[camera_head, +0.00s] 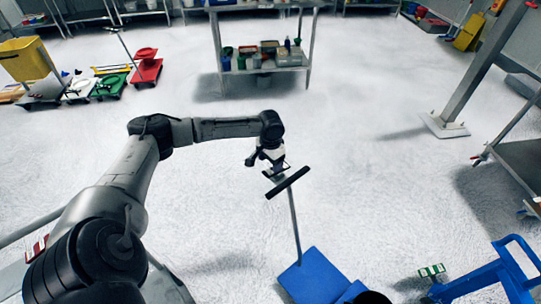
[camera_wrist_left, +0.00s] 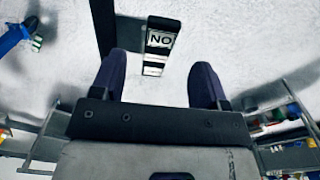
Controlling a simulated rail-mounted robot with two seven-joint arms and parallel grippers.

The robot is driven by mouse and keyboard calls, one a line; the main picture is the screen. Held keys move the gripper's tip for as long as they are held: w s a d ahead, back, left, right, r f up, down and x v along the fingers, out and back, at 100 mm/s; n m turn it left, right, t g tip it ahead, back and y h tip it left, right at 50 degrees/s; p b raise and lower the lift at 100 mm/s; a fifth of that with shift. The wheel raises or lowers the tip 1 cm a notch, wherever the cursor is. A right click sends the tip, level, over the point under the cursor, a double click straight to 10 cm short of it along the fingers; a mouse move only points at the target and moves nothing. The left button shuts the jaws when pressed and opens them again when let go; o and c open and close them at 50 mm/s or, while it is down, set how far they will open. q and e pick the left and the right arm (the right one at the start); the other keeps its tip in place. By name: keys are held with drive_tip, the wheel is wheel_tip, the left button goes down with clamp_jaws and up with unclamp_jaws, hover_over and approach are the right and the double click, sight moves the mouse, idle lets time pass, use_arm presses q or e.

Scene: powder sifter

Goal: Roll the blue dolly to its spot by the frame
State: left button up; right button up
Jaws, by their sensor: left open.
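The blue dolly (camera_head: 313,278) stands on the floor at the bottom middle of the head view. A thin grey pole rises from its flat base to a black crossbar handle (camera_head: 288,182). My left gripper (camera_head: 272,166) is open, just above and to the left of the handle, without visibly closing on it. In the left wrist view its two fingers (camera_wrist_left: 158,85) are spread apart. A dark bar reaches in beside the left finger there; I cannot tell for sure that it is the handle. The right gripper is not in view.
A blue wheeled frame (camera_head: 490,275) stands at the bottom right, with a small green-and-white marked piece (camera_head: 431,271) beside it. A grey post with a foot plate (camera_head: 446,125) and a metal cart (camera_head: 520,160) stand at the right. The middle floor is clear.

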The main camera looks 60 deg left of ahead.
sight(271, 172)
use_arm(q)
drive_tip(key=shift+f+b, duration=1.05)
drive_tip(key=shift+f, duration=2.45)
drive_tip(key=shift+c, duration=0.4)
clamp_jaws()
drive_tip(key=shift+r, duration=0.1)
